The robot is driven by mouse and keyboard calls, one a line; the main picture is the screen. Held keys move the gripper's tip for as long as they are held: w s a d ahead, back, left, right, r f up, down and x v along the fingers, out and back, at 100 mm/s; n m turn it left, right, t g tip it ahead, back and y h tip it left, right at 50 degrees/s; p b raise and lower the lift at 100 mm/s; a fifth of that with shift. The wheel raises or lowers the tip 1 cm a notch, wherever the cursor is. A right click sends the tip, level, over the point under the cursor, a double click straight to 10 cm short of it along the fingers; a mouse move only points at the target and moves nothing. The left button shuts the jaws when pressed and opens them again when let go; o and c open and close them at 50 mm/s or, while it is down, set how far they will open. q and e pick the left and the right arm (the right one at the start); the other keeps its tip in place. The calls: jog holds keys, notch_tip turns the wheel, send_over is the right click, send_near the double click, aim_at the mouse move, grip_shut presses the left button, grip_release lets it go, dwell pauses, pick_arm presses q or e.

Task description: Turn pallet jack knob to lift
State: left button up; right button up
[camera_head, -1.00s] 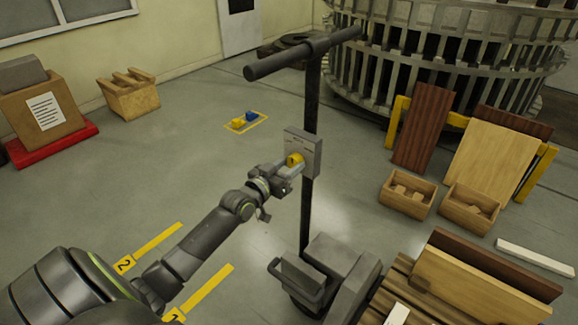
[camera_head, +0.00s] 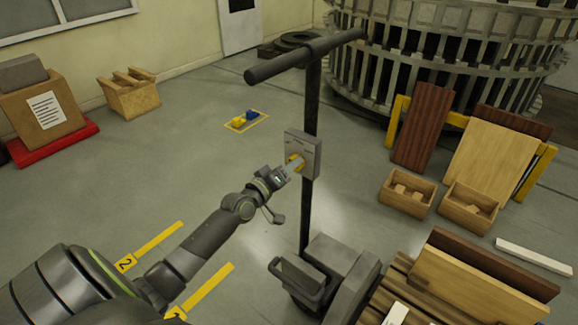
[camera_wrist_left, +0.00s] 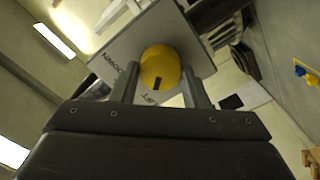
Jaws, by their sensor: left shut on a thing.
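The yellow knob (camera_head: 293,158) is on the front of a grey control box (camera_head: 311,157) on the pallet jack's black upright post (camera_head: 307,215). My left gripper (camera_head: 296,166) is shut on the knob, partly hiding it in the head view. In the left wrist view the knob (camera_wrist_left: 160,66) sits between the two fingers, with a short black mark on its lower face. The box face (camera_wrist_left: 125,52) carries printed words beside the knob, one of which looks like LIFT. My right gripper is not in view.
The jack's black T-handle (camera_head: 285,62) spans above the box, and its grey base (camera_head: 332,258) stands below. A pallet with wooden boards (camera_head: 480,285) is at the lower right. Two wooden crates (camera_head: 407,195) stand on the right. The floor left of the post is mostly clear.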

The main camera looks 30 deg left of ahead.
pick_arm(q)
jog(key=shift+n, duration=1.1)
jog(key=o, duration=1)
jog(key=s, duration=0.5)
jog(key=s+a+p, duration=0.1)
jog(key=s, duration=1.1)
jog(key=shift+s+a+f, duration=0.1)
jog(key=shift+s+a, duration=0.1)
jog(key=shift+a, duration=0.05)
